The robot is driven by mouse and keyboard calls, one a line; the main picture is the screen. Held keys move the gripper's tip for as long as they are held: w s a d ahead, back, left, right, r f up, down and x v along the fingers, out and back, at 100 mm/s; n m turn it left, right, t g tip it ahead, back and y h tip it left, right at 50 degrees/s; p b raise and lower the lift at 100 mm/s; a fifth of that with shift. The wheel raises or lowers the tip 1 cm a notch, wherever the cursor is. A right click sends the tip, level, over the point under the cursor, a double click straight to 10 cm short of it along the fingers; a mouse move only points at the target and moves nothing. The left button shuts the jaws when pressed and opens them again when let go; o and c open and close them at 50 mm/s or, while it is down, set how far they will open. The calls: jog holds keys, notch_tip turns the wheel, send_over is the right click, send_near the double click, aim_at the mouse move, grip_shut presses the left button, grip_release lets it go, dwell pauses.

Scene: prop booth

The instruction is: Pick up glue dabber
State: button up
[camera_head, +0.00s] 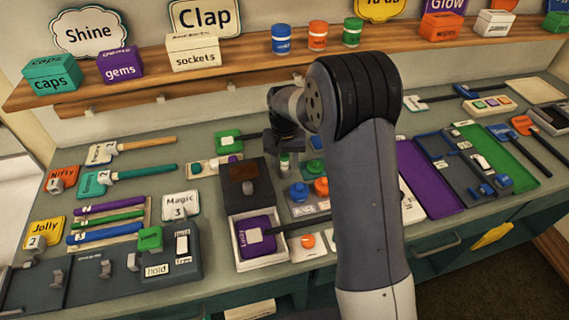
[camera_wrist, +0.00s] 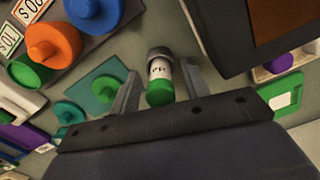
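The glue dabber appears to be the small bottle (camera_wrist: 160,84) with a green end, a white printed label and a grey end. In the wrist view it lies between the two grey fingers of my gripper (camera_wrist: 158,86), with a visible gap on each side. In the head view the small green-and-white bottle (camera_head: 284,164) shows just below my gripper (camera_head: 285,151), beside a dark box. My gripper is open around the bottle and does not appear to touch it. My arm hides part of the counter to the right.
A dark box (camera_head: 240,172) with a brown panel stands close left of the gripper. Blue and orange knobs (camera_head: 299,191) sit just to the right. A white tray (camera_head: 262,262) with a purple block is in front. A wooden shelf (camera_head: 225,66) with jars and boxes runs behind.

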grip_shut()
jog(key=shift+r, duration=0.1)
